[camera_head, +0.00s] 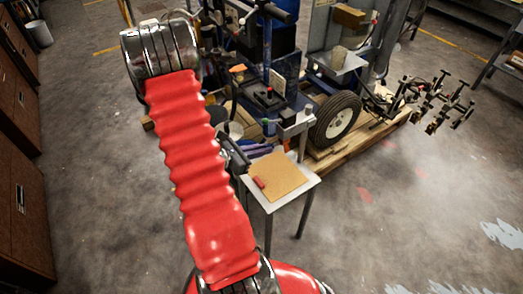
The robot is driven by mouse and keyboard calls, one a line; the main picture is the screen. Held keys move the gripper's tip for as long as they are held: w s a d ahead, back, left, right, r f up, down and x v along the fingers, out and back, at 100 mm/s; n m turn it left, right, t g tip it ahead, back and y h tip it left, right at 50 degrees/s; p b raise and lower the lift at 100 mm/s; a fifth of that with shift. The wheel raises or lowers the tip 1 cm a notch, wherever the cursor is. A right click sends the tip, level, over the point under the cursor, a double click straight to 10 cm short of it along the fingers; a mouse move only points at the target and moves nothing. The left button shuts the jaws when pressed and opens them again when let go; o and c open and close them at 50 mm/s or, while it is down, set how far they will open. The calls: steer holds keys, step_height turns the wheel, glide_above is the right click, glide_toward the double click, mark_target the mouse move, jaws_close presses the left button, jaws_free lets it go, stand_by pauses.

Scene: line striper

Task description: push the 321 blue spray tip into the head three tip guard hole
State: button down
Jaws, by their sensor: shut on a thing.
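A dark end piece that looks like my gripper (237,158) shows just right of my red-sleeved arm, above the back left corner of a small side table (293,201). The arm hides most of it. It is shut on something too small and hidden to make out. I cannot pick out the 321 blue spray tip. Small blue-purple shapes (256,148) lie just behind the table; I cannot tell what they are. Several dark spray heads (440,100) stand on a bar at the right; I cannot tell which is head three, and no tip guard hole can be made out.
A tan board (277,176) with a small red piece (258,182) lies on the side table. The line striper stands behind, with a large wheel (337,118) by a wooden pallet (325,160). Brown cabinets (22,170) line the left. The floor at the front right is clear.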

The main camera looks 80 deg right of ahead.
steer(key=shift+s+d, duration=1.15)
steer(key=shift+d, duration=0.15)
stand_by(1.6)
steer(key=c, duration=1.5)
jaws_free()
steer(key=shift+v, duration=3.55)
